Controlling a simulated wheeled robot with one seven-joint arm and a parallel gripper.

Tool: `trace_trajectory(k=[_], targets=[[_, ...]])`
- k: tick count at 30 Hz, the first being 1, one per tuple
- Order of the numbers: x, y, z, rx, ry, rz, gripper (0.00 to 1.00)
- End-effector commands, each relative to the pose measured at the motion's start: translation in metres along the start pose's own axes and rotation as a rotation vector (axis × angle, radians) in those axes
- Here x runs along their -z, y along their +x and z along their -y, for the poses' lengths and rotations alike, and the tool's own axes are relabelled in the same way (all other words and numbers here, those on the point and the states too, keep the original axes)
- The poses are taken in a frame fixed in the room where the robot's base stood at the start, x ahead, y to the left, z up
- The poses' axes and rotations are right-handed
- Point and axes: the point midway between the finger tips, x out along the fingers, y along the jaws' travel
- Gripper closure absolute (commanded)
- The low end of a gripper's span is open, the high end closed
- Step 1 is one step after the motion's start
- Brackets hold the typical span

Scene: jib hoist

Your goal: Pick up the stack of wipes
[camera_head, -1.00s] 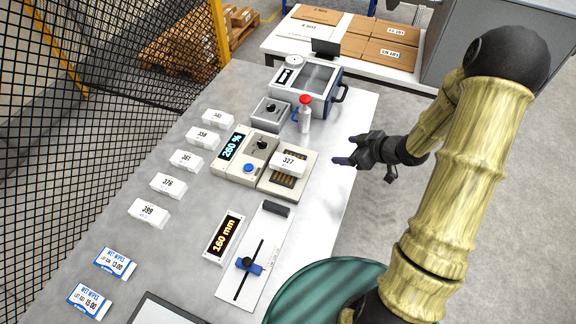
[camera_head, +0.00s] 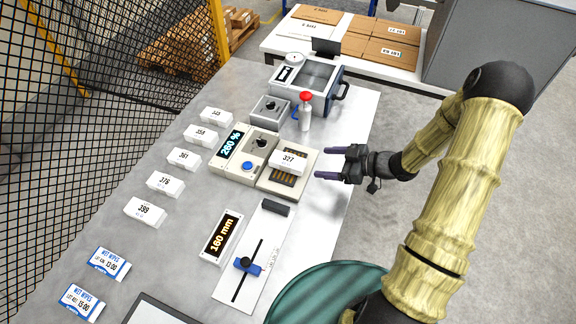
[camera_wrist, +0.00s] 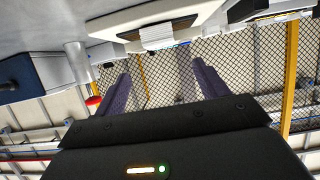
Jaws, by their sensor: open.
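A white stack of wipes marked 327 (camera_head: 289,161) lies on the dark slotted plate of a beige device (camera_head: 270,186). My gripper (camera_head: 322,163) is open and empty, just right of that stack, with its two fingers pointing left toward it. The fingers are apart from the stack. In the wrist view, my gripper's fingers (camera_wrist: 162,88) are spread, and the white stack (camera_wrist: 157,36) shows beyond them, near the top. Several more numbered white stacks, such as 399 (camera_head: 146,212) and 376 (camera_head: 166,183), lie in a row on the left of the table.
A bottle with a red cap (camera_head: 305,112) and a grey machine (camera_head: 306,84) stand behind the device. A 160 mm display (camera_head: 222,236) and a slide gauge (camera_head: 250,262) lie in front. Two wet wipes packs (camera_head: 109,263) lie front left. A mesh fence (camera_head: 100,110) borders the left.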

Motion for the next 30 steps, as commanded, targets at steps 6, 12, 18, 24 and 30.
trace_trajectory(k=[6, 12, 18, 24, 30], targets=[[-0.005, 0.039, 0.001, 0.002, -0.002, 0.000, 0.27], [-0.004, 0.071, 0.000, 0.001, -0.002, 0.001, 0.27], [-0.001, 0.083, 0.000, -0.001, 0.001, 0.001, 0.27], [0.000, 0.083, 0.000, -0.001, 0.001, 0.001, 0.27], [-0.002, 0.091, 0.001, 0.001, -0.001, 0.001, 0.27]])
